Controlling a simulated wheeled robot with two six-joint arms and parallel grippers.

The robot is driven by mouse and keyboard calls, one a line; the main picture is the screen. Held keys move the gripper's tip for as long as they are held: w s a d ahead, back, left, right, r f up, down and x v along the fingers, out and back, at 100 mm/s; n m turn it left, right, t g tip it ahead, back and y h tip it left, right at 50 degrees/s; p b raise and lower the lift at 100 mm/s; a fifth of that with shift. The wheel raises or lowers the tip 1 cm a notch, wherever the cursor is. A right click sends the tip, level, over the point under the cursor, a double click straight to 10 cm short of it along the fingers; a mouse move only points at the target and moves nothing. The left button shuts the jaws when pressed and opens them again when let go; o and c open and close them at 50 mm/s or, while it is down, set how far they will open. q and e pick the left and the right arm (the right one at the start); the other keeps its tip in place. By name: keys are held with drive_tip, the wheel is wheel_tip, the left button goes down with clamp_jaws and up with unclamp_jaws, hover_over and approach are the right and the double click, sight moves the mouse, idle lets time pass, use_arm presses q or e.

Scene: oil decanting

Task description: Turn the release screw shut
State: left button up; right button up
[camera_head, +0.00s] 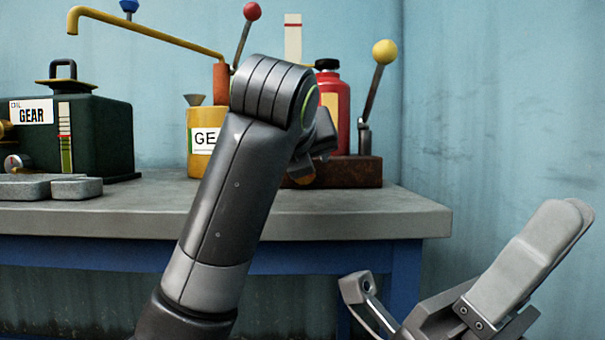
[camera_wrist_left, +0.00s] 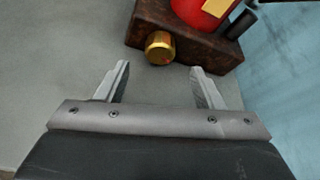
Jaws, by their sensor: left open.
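The release screw (camera_wrist_left: 160,46) is a brass knob on the side of a rusty brown jack base (camera_wrist_left: 188,34) in the left wrist view. My left gripper (camera_wrist_left: 160,70) is open, its two fingers spread on either side of the line to the knob. The knob lies just beyond the fingertips, and nothing is between them. In the head view my left arm hides most of that gripper, and an orange-brown bit (camera_head: 303,178) beside it may be the knob. The jack base (camera_head: 350,172) carries a red cylinder (camera_head: 337,110). My right gripper (camera_head: 460,250) is open and empty, low at the right.
A lever with a yellow ball (camera_head: 384,52) rises from the jack base. A blue wall closes the right side.

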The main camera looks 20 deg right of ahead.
sight(301, 193)
use_arm(q)
drive_tip(key=shift+b+x, duration=0.45)
drive_tip(key=shift+x, duration=2.4)
drive_tip(key=c, duration=1)
drive_tip(key=shift+n+h+p, duration=0.5)
drive_tip(key=shift+n+p, duration=0.2)
drive_tip(key=shift+a, duration=0.1)
drive_tip(key=shift+n, duration=0.3)
